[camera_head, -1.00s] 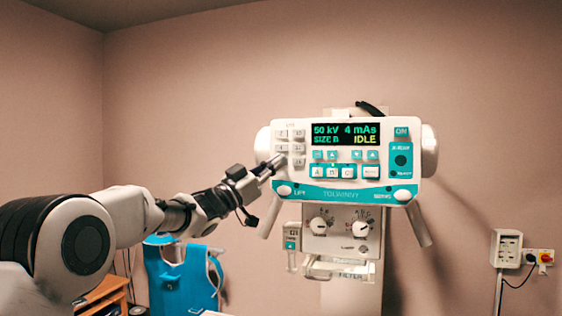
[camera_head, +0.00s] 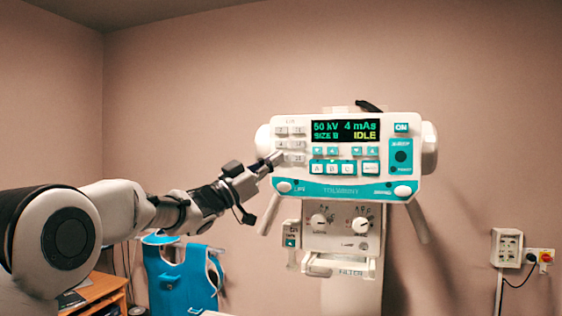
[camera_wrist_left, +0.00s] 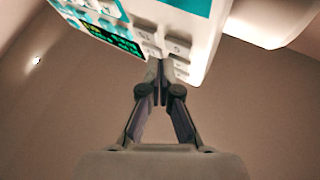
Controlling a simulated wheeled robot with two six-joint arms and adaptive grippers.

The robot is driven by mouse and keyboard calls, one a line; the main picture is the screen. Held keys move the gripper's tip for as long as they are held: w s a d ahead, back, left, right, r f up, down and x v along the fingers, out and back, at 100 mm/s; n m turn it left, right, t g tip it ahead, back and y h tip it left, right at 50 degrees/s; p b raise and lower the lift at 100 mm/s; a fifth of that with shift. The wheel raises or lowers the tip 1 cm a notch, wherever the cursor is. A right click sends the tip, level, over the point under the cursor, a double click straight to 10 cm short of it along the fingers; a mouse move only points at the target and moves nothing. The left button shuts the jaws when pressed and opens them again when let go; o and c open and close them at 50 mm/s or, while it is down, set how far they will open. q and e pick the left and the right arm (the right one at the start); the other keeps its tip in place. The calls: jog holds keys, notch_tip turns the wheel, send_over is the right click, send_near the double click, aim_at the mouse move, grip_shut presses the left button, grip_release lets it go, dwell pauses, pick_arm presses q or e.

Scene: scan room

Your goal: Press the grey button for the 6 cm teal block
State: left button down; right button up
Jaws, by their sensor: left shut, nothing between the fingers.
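The control panel (camera_head: 345,190) is white and teal, and grey-white buttons (camera_head: 298,145) stand in two columns at its left edge. Their labels are too small to read surely. My left gripper (camera_head: 277,157) is shut and empty, its tip in front of the lower left button, which it partly hides. In the left wrist view, the shut fingertips (camera_wrist_left: 160,66) are at the buttons (camera_wrist_left: 178,48). I cannot tell whether they touch one. The display (camera_head: 345,131) reads 50 kV, 4 mAs, SIZE B, IDLE. No teal block shows. My right gripper is out of view.
A lower unit with two knobs (camera_head: 341,226) hangs under the panel. A blue apron (camera_head: 182,280) and a wooden shelf (camera_head: 100,290) are at the lower left. A wall box (camera_head: 507,248) with a plug and a red switch is at the right.

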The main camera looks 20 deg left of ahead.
pick_arm(q)
jog(key=s+b, duration=0.3)
jog(key=s, duration=0.2)
jog(key=shift+a+b, duration=0.1)
jog(key=shift+b, duration=0.3)
dwell(0.4)
